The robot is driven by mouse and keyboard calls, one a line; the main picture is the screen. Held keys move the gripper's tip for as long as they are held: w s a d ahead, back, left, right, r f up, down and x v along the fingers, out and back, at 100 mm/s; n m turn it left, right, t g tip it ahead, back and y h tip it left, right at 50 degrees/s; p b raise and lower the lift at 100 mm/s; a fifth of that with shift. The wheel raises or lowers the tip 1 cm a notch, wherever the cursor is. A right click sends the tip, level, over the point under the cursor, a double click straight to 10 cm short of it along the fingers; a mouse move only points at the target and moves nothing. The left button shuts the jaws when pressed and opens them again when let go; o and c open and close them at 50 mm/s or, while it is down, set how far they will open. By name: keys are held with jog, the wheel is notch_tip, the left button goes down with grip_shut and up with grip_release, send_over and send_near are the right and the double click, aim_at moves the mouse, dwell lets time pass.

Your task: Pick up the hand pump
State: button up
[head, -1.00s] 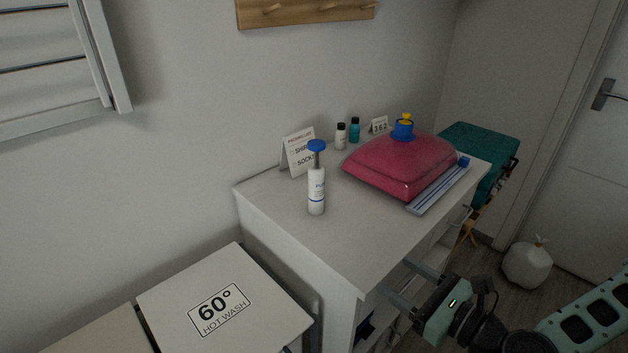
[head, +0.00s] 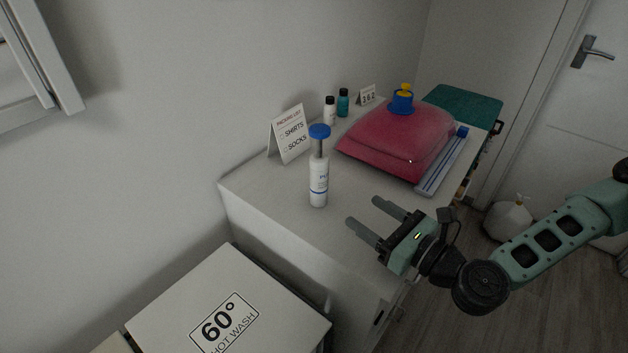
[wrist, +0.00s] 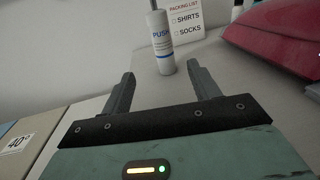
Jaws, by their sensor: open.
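The hand pump (head: 319,182) is a white bottle with a grey neck and a blue top. It stands upright on the white cabinet top, near its left part. In the wrist view the hand pump (wrist: 161,42) is ahead of the fingers, with its blue top out of frame. My gripper (head: 363,216) is open and empty, to the right of and nearer than the pump, apart from it. In the wrist view the two fingers of my gripper (wrist: 158,80) are spread, with the bottle beyond them and roughly between their directions.
A packing list card (head: 289,136) stands behind the pump. A folded red cloth (head: 390,145) lies to the right with a blue and yellow object (head: 402,100) on it. Small bottles (head: 330,110) stand at the back. A hot wash lid (head: 190,300) is lower left.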

aim_at(323, 185)
jog(key=shift+w+a+f+b, duration=0.35)
jog(key=shift+w+a+b, duration=0.25)
jog(key=shift+b, duration=0.5)
jog(key=b+x, duration=0.1)
jog(key=x, duration=0.1)
jog(key=shift+w+a, duration=0.25)
jog(key=shift+w, duration=0.05)
jog(key=shift+w+d+b, duration=0.1)
jog(key=shift+w+b, duration=0.05)
jog(key=shift+b, duration=0.55)
jog(key=b, duration=0.3)
jog(key=shift+w+a, duration=0.3)
jog(key=shift+w, duration=0.1)
jog(key=a+b, duration=0.1)
jog(key=b, duration=0.3)
jog(key=shift+w+b, duration=0.1)
jog(key=shift+b, duration=0.25)
jog(key=x, duration=0.3)
jog(key=shift+w+a+r, duration=0.25)
jog(key=shift+a+r, duration=0.05)
jog(key=shift+w+d+b+x, duration=0.1)
jog(key=shift+b+x, duration=0.2)
jog(key=shift+x, duration=1.3)
jog(key=shift+w+d+b+x, duration=0.1)
jog(key=shift+b+x, duration=0.2)
jog(key=shift+x, duration=1.3)
jog(key=c, duration=1.2)
